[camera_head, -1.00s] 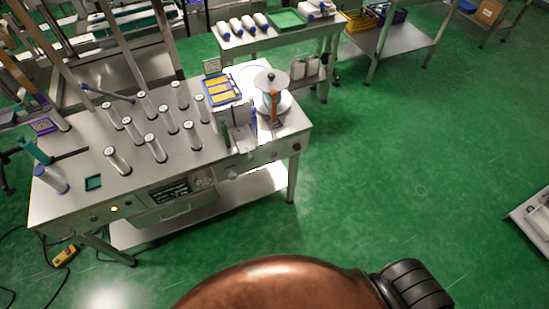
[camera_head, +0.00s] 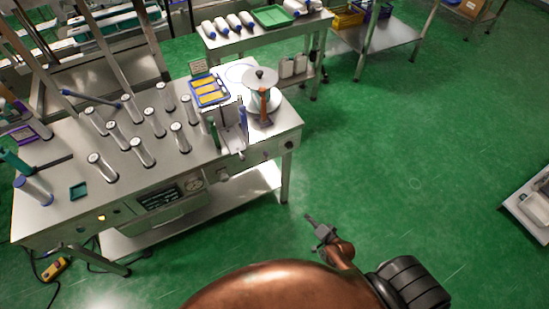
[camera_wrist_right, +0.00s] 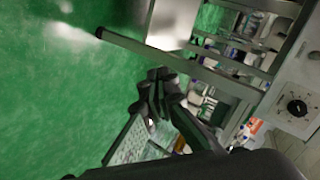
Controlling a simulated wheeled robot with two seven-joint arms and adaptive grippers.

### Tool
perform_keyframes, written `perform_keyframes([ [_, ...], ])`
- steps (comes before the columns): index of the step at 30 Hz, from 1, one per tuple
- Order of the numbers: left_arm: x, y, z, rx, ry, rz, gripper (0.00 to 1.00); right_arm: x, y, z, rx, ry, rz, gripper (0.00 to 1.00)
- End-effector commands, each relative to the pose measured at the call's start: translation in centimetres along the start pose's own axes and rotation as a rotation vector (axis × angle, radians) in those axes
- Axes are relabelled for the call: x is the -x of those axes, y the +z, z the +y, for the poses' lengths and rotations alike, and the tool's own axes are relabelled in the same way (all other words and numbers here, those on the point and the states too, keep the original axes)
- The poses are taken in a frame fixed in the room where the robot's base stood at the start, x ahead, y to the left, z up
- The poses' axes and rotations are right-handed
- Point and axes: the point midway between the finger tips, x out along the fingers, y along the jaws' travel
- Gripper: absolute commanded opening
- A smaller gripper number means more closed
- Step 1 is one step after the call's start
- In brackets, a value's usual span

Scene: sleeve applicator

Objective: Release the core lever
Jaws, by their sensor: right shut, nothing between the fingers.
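An orange-brown upright lever (camera_head: 263,104) stands at the front of a spool (camera_head: 259,86) with a silver disc and dark knob, on the right end of the steel bench (camera_head: 150,192). I cannot tell whether the lever is engaged. My right gripper (camera_head: 309,219) is over the green floor, right of the bench's front right leg and well apart from the lever. It is shut and empty. In the right wrist view its dark fingers (camera_wrist_right: 152,98) show against floor and shelving, and the lever is not recognisable there. My left gripper is not in view.
Several upright cylinders (camera_head: 142,151) stand on the bench's left and middle. A blue tray with yellow pieces (camera_head: 209,90) and a blue-tipped post (camera_head: 242,114) are beside the spool. A side table (camera_head: 239,43) stands behind.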

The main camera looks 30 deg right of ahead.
Motion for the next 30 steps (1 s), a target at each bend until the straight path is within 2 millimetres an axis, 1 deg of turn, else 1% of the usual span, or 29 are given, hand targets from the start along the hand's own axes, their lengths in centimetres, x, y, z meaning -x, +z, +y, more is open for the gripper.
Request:
perform_keyframes([
  [1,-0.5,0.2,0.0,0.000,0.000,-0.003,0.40,-0.6,-2.2,-3.7,-0.089,-0.079,0.036,0.00],
  [2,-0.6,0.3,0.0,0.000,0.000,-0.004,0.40,-0.7,-3.4,-5.9,-0.147,-0.125,0.053,0.00],
  [3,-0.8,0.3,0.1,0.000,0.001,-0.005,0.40,-0.7,-4.8,-8.6,-0.219,-0.183,0.070,0.00],
  [5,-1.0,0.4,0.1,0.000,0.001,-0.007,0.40,-0.5,-6.7,-12.5,-0.324,-0.268,0.085,0.00],
  [6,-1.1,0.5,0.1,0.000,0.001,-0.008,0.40,-0.2,-7.8,-14.8,-0.388,-0.319,0.090,0.00],
  [9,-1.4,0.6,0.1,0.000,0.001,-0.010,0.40,0.8,-9.9,-19.6,-0.520,-0.426,0.088,0.00],
  [12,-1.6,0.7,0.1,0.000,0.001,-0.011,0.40,1.7,-11.2,-22.8,-0.610,-0.498,0.077,0.00],
  [15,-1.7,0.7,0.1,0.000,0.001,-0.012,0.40,2.3,-11.8,-24.6,-0.660,-0.539,0.068,0.00],
  [17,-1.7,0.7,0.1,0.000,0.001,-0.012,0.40,2.5,-12.0,-25.1,-0.676,-0.550,0.065,0.00],
  [26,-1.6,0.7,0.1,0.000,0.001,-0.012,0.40,2.5,-12.1,-25.3,-0.680,-0.553,0.064,0.00],
  [30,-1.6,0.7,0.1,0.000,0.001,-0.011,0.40,2.1,-12.2,-25.6,-0.679,-0.554,0.064,0.00],
])
